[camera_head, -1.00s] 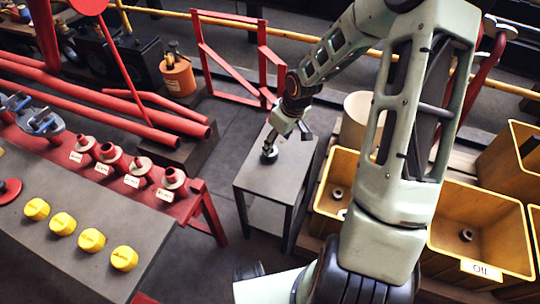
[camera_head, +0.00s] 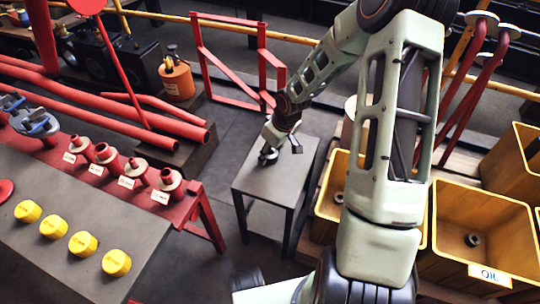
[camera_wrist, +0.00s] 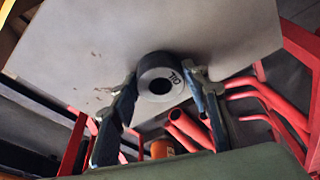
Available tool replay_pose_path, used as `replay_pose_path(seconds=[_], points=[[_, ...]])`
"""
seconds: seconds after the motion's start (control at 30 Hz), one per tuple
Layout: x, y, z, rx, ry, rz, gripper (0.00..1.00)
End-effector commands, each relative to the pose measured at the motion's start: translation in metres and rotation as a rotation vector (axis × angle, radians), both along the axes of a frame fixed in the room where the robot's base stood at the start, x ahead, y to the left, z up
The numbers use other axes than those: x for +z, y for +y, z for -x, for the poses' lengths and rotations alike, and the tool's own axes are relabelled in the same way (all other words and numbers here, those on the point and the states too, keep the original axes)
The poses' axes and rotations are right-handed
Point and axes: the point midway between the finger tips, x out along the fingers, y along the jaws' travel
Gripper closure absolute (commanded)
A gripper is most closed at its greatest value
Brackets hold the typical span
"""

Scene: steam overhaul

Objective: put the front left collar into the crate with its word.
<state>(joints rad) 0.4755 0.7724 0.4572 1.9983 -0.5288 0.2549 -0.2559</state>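A dark grey collar (camera_head: 268,155) stands on a small grey table (camera_head: 250,179). In the wrist view the collar (camera_wrist: 152,66) shows a round hole and the word OIL on its pale end face. My gripper (camera_head: 281,142) is low over the table at the collar. In the wrist view my gripper's fingers (camera_wrist: 160,78) stand apart on either side of the collar, close to it; I see no firm grip. A yellow crate (camera_head: 437,244) at the lower right bears an OIL label (camera_head: 490,275) and holds one small ring (camera_head: 472,240).
Another yellow crate (camera_head: 325,208), partly behind my arm, stands right of the table; its label is hidden. A further crate (camera_head: 512,165) stands at the right. A red bench (camera_head: 190,190) with tagged collars on stubs and several yellow knobs (camera_head: 82,243) is at the left.

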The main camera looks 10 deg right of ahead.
Motion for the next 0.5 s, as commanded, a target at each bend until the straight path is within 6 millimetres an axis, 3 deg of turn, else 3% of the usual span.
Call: replay_pose_path(seconds=[0.07,0.33,0.5], points=[[0.0001,0.0001,0.0001,0.000,0.000,0.000,0.69],[0.0001,0.0002,0.0001,0.000,0.000,0.000,0.98],[0.0008,0.0003,-0.0006,0.000,-0.002,0.000,1.00]])
